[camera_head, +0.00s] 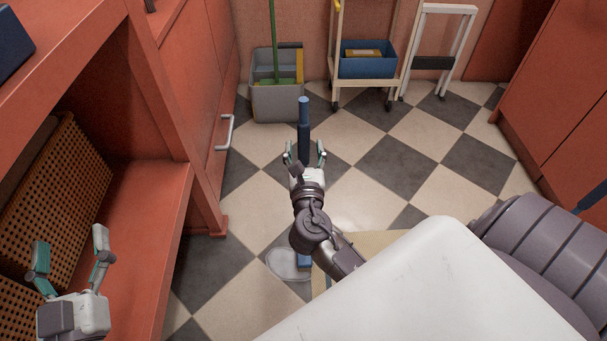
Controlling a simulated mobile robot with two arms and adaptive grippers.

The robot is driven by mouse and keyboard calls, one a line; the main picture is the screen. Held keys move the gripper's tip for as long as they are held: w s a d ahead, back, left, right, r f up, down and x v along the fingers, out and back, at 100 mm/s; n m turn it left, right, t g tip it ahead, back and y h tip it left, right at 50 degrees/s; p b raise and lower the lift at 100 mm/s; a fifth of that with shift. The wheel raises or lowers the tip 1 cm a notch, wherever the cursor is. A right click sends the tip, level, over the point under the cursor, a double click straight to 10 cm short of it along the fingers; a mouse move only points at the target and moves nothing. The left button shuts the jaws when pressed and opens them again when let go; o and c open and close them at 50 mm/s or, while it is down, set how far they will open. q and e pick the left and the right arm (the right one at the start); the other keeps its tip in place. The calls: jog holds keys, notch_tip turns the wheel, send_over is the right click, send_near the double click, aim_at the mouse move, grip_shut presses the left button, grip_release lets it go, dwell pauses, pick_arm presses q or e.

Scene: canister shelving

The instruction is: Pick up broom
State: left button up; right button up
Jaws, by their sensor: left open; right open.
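An upright pole with a dark blue handle (303,132), likely the broom, stands in the middle of the floor. Its top end points away from me. Its lower part is mostly hidden behind my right gripper and arm; a pale grey foot or head (287,264) shows on the floor below. My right gripper (305,152) is open, one finger on each side of the handle in the picture; whether they touch it I cannot tell. My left gripper (72,252) is open and empty at the lower left, in front of the red shelving.
Red shelving (135,215) with woven baskets (62,185) stands on the left. The checkered floor between is clear.

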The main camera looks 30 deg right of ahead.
aim_at(304, 144)
jog(key=shift+b+x, duration=0.3)
jog(key=shift+x, duration=1.5)
pick_arm(q)
jog(key=r+t, duration=0.1)
jog(key=s+r+t+h, duration=0.1)
jog(key=r, duration=0.1)
jog(key=shift+d+r, duration=0.15)
jog(key=shift+r, duration=0.1)
pick_arm(e)
grip_shut()
